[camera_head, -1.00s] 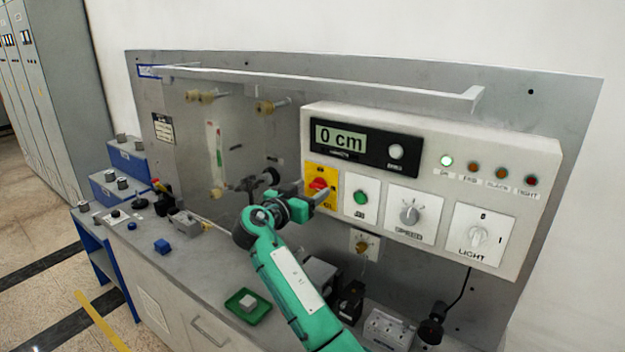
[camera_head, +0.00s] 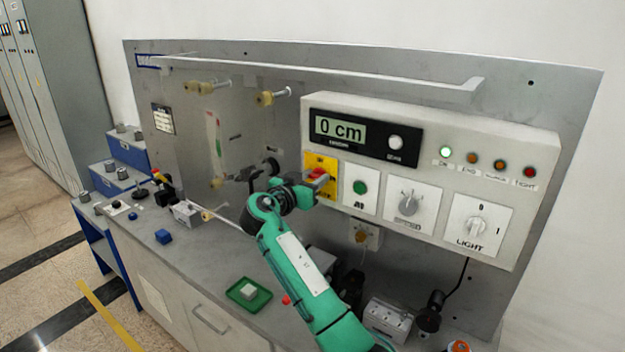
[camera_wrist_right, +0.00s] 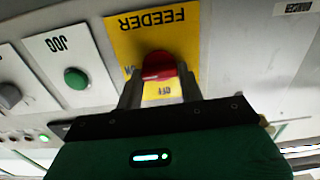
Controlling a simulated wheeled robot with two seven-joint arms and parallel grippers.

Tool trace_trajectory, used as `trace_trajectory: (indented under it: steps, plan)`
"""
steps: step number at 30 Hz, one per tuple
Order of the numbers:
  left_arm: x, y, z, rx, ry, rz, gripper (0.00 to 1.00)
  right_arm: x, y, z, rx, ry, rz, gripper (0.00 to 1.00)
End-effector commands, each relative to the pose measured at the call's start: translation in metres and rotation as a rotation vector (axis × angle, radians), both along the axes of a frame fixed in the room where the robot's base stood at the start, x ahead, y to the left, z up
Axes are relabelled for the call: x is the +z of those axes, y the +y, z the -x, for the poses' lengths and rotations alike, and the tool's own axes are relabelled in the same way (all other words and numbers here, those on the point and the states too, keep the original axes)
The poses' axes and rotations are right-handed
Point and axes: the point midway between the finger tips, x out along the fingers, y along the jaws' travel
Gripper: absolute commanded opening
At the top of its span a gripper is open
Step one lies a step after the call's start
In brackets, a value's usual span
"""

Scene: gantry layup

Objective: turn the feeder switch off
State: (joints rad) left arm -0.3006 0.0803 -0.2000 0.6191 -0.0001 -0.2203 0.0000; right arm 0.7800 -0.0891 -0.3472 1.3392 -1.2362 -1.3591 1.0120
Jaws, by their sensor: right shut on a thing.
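The feeder switch is a red knob (camera_head: 317,174) on a yellow plate (camera_head: 313,161) at the left end of the control box. In the right wrist view the red knob (camera_wrist_right: 158,66) stands out from the yellow plate (camera_wrist_right: 122,47), which reads FEEDER upside down. The knob's exact angle is hard to tell. My left gripper is out of view.
Right of the switch are a green JOG button (camera_head: 360,187), a grey speed knob (camera_head: 408,203) and a LIGHT knob (camera_head: 476,227). The display (camera_head: 338,130) reads 0 cm. The green lamp (camera_head: 446,152) is lit. A green tray (camera_head: 262,305) lies on the bench below.

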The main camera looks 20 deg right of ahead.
Motion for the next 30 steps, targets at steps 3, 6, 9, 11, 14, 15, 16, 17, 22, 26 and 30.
trace_trajectory:
  steps: [3, 6, 9, 11, 14, 15, 16, 17, 22, 26, 30]
  plan:
    - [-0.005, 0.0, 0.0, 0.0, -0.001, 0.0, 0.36, -0.002, 0.0, 0.0, 0.0, 0.03, 0.023, 0.15]
    - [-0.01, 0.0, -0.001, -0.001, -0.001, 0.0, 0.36, -0.002, 0.0, 0.0, 0.0, 0.072, 0.056, 0.15]
    - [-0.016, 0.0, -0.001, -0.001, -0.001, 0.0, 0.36, -0.003, 0.001, 0.0, 0.0, 0.129, 0.1, 0.15]
    - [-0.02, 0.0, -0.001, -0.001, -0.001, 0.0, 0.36, -0.003, 0.001, -0.001, 0.001, 0.168, 0.131, 0.15]
    - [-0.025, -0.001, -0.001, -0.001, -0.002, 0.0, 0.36, -0.003, 0.001, -0.001, 0.001, 0.242, 0.187, 0.15]
    - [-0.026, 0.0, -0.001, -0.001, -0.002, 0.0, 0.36, -0.003, 0.001, -0.001, 0.001, 0.27, 0.211, 0.15]
    - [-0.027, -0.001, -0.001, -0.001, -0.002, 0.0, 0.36, -0.003, 0.001, -0.001, 0.001, 0.293, 0.229, 0.15]
    - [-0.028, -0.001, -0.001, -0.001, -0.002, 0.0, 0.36, -0.003, 0.002, -0.001, 0.001, 0.316, 0.247, 0.15]
    - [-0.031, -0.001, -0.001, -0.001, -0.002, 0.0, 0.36, -0.002, 0.002, -0.002, 0.0, 0.444, 0.348, 0.15]
    - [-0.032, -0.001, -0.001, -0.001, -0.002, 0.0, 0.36, -0.001, 0.002, -0.002, 0.0, 0.542, 0.424, 0.15]
    - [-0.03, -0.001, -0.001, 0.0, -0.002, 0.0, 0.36, -0.001, 0.002, -0.003, 0.0, 0.647, 0.506, 0.15]
